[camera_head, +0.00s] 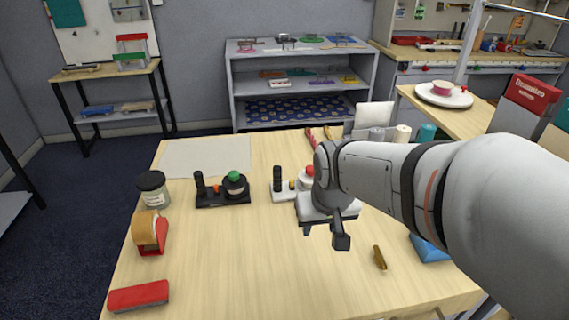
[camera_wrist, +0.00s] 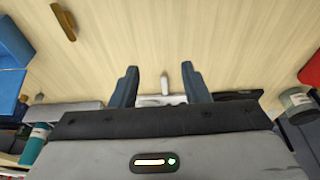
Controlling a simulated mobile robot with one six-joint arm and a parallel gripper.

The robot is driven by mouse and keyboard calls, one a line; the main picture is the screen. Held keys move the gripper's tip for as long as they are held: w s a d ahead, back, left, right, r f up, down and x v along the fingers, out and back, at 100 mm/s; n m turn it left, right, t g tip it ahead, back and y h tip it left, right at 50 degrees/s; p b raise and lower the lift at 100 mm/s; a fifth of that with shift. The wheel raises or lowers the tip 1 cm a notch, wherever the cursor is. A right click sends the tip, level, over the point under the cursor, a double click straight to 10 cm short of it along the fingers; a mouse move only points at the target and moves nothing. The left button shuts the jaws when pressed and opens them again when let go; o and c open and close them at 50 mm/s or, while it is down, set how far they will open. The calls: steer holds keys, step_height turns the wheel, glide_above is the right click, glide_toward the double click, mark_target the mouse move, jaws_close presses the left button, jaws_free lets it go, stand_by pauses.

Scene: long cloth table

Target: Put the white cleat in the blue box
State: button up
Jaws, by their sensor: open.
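My gripper (camera_head: 324,232) hangs above the middle of the table with its jaws open. In the wrist view, its two dark fingers (camera_wrist: 162,76) stand apart with nothing held between them. A white piece with a pale prong, which looks like the white cleat (camera_wrist: 164,84), shows in the gap, beyond the gripper body that partly covers it. In the head view I cannot make the cleat out clearly, as my arm blocks that area. The blue box (camera_head: 428,248) is at the table's right, partly behind my arm. It also shows at the left of the wrist view (camera_wrist: 12,45).
A small brown piece (camera_head: 379,257) lies between my gripper and the box. The table's front middle is clear.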

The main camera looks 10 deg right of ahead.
steer(key=shift+t, duration=0.7)
steer(key=shift+w+f, duration=2.15)
steer(key=shift+w, duration=0.65)
steer(key=shift+w+f, duration=2.1)
steer(key=shift+w, duration=0.65)
steer(key=shift+w+f, duration=2.15)
steer(key=shift+w, duration=0.65)
steer(key=shift+c, duration=0.2)
jaws_close()
